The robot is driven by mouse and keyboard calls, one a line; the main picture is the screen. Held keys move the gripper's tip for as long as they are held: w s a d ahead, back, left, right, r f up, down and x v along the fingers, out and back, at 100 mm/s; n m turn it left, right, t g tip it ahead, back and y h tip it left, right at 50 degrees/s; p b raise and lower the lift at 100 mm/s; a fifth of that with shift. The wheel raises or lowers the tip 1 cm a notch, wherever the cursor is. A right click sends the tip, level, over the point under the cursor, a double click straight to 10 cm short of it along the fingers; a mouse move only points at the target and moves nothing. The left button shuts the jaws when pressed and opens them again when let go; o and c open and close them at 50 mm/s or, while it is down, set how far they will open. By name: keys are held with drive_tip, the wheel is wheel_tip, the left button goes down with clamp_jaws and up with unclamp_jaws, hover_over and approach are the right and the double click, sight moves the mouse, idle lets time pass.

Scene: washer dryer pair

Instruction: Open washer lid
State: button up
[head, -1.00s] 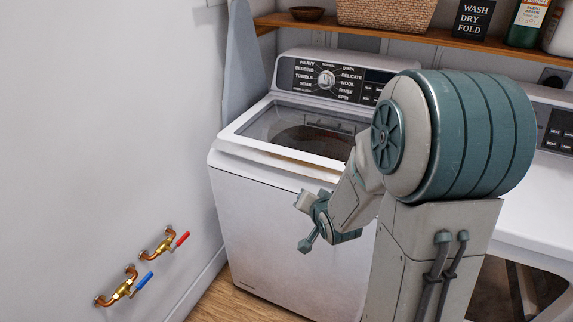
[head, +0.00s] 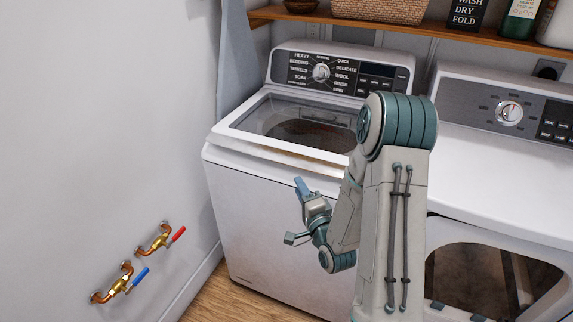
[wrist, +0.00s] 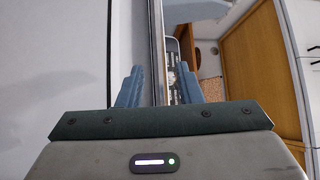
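The white washer (head: 250,205) stands at the left of the pair, and its lid (head: 290,120), a dark glass panel in a pale frame, lies shut on top. The lid's front edge is over a brownish strip at the top of the front panel. My gripper (head: 300,183) is in front of the washer, below the lid's front edge, with its fingers pointing up. My arm hides the lid's right front part.
A dryer (head: 500,170) with a dark round window stands to the right. A wooden shelf (head: 420,27) with a basket and bottles runs above. Pipe valves (head: 125,283) stick out of the left wall. A grey board (head: 238,50) leans at the washer's back left.

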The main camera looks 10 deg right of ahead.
sight(286, 163)
drive_tip(key=w+p, duration=0.1)
drive_tip(key=w, duration=0.2)
drive_tip(key=w+a+r+p, duration=0.1)
drive_tip(key=w, duration=0.7)
drive_tip(key=shift+a+r+p, duration=0.15)
drive_tip(key=shift+a+p, duration=0.25)
drive_tip(key=shift+r, duration=0.1)
clamp_jaws()
